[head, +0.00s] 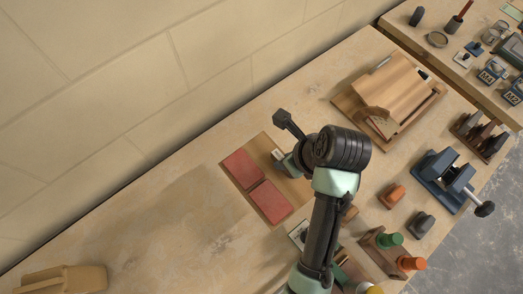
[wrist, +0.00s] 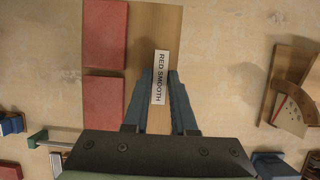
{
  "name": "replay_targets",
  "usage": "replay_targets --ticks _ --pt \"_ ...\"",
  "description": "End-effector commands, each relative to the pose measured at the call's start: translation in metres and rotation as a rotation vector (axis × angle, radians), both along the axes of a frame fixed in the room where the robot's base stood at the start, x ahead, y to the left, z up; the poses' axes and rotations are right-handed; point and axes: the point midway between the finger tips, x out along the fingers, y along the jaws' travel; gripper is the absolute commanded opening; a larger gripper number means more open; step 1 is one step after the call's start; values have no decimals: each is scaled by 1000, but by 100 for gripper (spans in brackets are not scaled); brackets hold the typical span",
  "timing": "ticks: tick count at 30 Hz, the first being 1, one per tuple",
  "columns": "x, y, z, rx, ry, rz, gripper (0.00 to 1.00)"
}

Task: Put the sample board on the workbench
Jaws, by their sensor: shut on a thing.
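The sample board (head: 292,187) is a flat brown board with two red square patches and a white label. In the head view it is in the middle of the workbench (head: 130,222), near the wall. In the wrist view the board (wrist: 155,22) runs up the picture, and its label reads "RED SMOOTH". My gripper (head: 281,160) is shut on the board at the label; its fingers (wrist: 163,80) lie on either side of the label. I cannot tell whether the board touches the bench. My arm hides part of the bench to its right.
A wooden case (head: 397,86) lies beyond the board, and a blue clamp (head: 440,176) stands at the right edge. Orange and grey blocks (head: 391,196) and a rack with green and orange knobs (head: 385,250) are nearby. The bench's left part is mostly clear.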

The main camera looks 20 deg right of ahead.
Motion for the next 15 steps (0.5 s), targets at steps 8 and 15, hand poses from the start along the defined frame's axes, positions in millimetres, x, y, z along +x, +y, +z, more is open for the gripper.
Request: replay_targets --ticks 8,15 --pt "0 0 -43 0 -2 1 0" --pt "-1 1 -78 3 3 1 0"
